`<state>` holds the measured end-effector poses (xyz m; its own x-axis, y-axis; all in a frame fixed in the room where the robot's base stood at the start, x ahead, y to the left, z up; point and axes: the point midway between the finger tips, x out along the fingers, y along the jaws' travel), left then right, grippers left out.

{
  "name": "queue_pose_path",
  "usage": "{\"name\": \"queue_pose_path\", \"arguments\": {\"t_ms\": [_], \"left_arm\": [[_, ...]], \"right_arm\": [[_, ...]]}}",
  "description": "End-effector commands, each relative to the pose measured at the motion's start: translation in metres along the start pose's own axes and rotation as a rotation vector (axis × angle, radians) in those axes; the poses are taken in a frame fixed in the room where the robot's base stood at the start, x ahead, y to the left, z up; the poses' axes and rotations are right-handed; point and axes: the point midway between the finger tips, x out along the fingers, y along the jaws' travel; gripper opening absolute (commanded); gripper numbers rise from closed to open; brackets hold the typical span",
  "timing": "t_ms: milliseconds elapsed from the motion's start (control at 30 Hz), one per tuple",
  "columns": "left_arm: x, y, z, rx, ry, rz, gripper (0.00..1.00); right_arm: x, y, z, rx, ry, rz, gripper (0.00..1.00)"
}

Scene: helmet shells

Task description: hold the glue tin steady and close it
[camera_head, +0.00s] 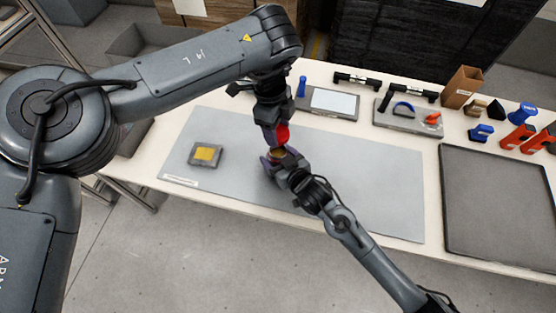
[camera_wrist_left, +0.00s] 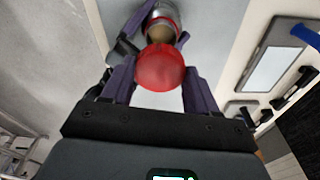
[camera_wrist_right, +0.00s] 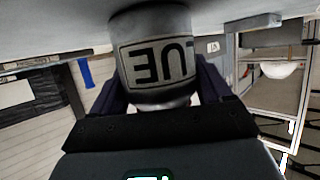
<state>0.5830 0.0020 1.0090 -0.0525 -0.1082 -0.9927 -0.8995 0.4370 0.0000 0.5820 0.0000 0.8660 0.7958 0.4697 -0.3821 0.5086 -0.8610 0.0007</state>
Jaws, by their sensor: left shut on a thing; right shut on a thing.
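The glue tin (camera_wrist_right: 157,60) is a grey cylinder with a label reading "UE" upside down in the right wrist view. My right gripper (camera_head: 276,164) is shut around it, low over the grey mat. The red lid (camera_wrist_left: 160,68) is round and held between the fingers of my left gripper (camera_head: 274,134). In the head view the lid (camera_head: 283,133) shows just above the tin. In the left wrist view the tin's open mouth (camera_wrist_left: 161,32) shows beyond the lid's edge, with brownish contents; the lid only partly overlaps it. My right gripper hides most of the tin in the head view.
The grey mat (camera_head: 390,200) covers the middle of the table. A small grey block with a yellow pad (camera_head: 206,153) lies at its left. A dark tray (camera_head: 495,255) is at the right. Tools, a tablet-like panel (camera_head: 333,101) and a brown box (camera_head: 461,87) line the back.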

Motion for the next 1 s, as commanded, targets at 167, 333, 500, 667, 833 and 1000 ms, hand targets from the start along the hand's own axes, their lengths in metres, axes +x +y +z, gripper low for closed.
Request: {"name": "queue_pose_path", "arguments": {"t_ms": [167, 333, 500, 667, 833, 1000], "left_arm": [[0.000, 0.000, 0.000, 0.000, 0.000, 0.000, 0.31], [0.014, 0.000, 0.002, 0.000, 0.002, 0.002, 0.31], [0.037, 0.000, 0.005, 0.000, 0.001, 0.002, 0.31], [0.048, 0.000, 0.007, -0.001, -0.001, 0.000, 0.31], [0.049, 0.000, 0.007, 0.000, -0.002, -0.001, 0.31], [0.049, 0.000, 0.007, 0.000, -0.002, -0.001, 0.31]], "right_arm": [[0.000, 0.000, 0.000, 0.000, 0.000, 0.000, 0.23], [0.000, 0.000, 0.000, 0.000, -0.001, 0.000, 0.23], [0.000, 0.000, 0.000, 0.000, -0.001, 0.000, 0.23], [0.000, 0.000, 0.000, 0.000, -0.001, 0.000, 0.23], [0.000, 0.000, 0.000, 0.000, -0.001, 0.000, 0.23], [0.000, 0.000, 0.000, 0.000, -0.001, 0.000, 0.23]]}}
